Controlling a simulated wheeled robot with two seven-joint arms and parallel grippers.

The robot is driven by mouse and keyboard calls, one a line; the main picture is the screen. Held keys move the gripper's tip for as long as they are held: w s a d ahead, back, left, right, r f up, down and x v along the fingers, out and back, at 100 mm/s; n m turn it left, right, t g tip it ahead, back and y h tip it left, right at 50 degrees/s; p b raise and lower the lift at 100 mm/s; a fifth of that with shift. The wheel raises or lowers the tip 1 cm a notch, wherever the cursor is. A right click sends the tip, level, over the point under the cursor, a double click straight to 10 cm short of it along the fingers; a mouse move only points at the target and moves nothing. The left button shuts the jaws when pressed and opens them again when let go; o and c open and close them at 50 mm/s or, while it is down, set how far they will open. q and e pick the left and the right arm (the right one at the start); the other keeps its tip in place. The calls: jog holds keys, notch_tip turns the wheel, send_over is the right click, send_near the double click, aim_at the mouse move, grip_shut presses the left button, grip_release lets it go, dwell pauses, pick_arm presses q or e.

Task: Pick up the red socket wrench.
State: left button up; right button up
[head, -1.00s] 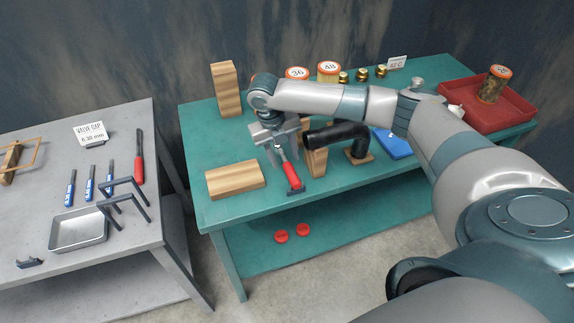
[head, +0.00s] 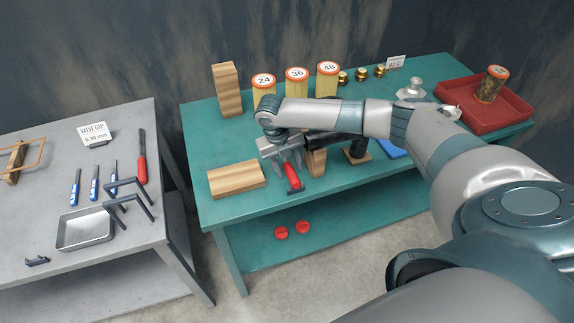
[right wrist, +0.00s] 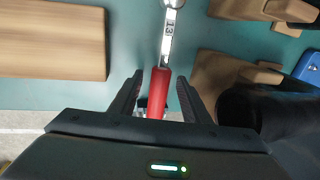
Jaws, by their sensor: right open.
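The red socket wrench (head: 292,176) lies on the teal table near its front edge, with its red handle toward the front. In the right wrist view its red handle (right wrist: 158,92) sits between the two dark fingers, and its silver shank, marked 13, runs up toward the top edge. My right gripper (right wrist: 160,78) is open around the handle, with a gap visible on each side. In the head view the right gripper (head: 286,160) is directly over the wrench and hides its upper part. My left gripper is not in view.
A flat wooden block (head: 237,180) lies left of the wrench. A wooden stand (head: 316,162) and a black pipe stand close on its right. A red tray (head: 478,118) is at the far right. Another red-handled tool (head: 141,170) lies on the grey table.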

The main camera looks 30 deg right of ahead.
aim_at(288, 166)
grip_shut()
jog(key=shift+w+r, duration=0.1)
jog(key=shift+r+b, duration=0.4)
jog(key=shift+r, duration=0.2)
notch_tip(288, 166, up, 8)
jog(key=b, duration=0.2)
jog(key=shift+f+b, duration=0.25)
jog(key=shift+b, duration=0.1)
jog(key=shift+r, duration=0.6)
